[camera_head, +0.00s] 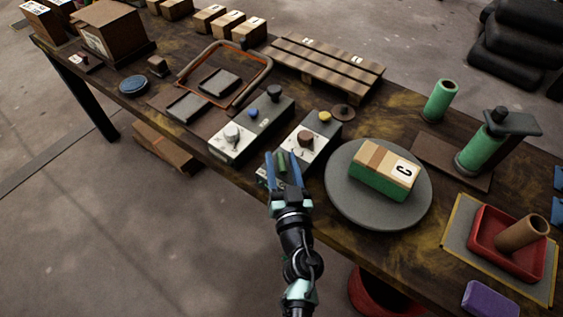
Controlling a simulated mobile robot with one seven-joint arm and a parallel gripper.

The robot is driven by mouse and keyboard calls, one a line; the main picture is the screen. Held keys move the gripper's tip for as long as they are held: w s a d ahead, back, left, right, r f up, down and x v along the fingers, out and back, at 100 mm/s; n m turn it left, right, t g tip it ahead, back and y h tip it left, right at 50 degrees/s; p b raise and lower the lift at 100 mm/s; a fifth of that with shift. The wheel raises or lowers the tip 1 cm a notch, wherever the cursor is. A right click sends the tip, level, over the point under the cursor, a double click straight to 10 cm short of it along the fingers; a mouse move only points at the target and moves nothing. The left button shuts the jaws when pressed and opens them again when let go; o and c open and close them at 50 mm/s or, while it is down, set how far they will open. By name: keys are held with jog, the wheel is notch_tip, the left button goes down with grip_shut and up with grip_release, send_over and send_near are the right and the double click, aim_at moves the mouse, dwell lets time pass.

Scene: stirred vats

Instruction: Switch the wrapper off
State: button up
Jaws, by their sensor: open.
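The wrapper appears to be the round grey turntable (338,205) with a box (370,182) on it, wrapped green around its lower part and marked C. Left of it is a control box (321,150) with a pale front, a brown-red knob (305,139) and a yellow button (324,117). My gripper (282,157) is over the near end of this control box, with its blue fingers apart. A small green part (282,163) shows between the fingers; whether they touch it I cannot tell. The fingers hide some of the panel.
A second control box (255,135) with a white knob stands close on the left, beside an orange-framed sealer (232,52). A wooden pallet (325,68) lies behind. Green rolls (440,100) and a red tray (495,245) are to the right.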

jog(key=shift+w, duration=0.1)
grip_shut()
